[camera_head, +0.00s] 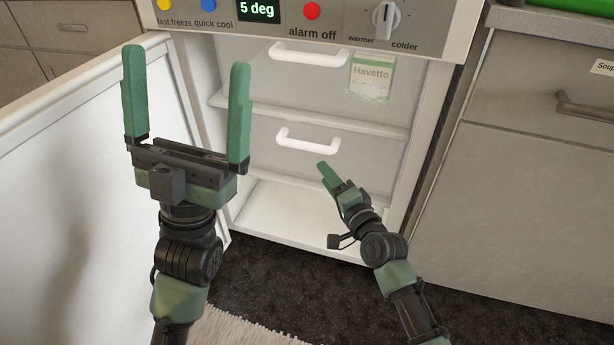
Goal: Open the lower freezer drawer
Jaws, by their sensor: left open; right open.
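The freezer (270,215) stands with its white door (90,180) swung open to the left. The lower freezer drawer (265,135) is a translucent grey front with a white handle (308,139), and it looks pushed in. My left gripper (187,105) is open and empty, pointing up, left of both drawers and closer to the camera. My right gripper (328,178) is seen nearly edge-on, below and right of the lower handle and apart from it in the picture. Its fingers overlap, and nothing shows between them.
The upper drawer (290,75) has its own white handle (308,53); a Havetto packet (371,76) shows at its right. A control panel (340,20) with a knob runs above. Grey cabinets (530,190) stand close on the right. Dark floor and a pale rug (235,328) lie below.

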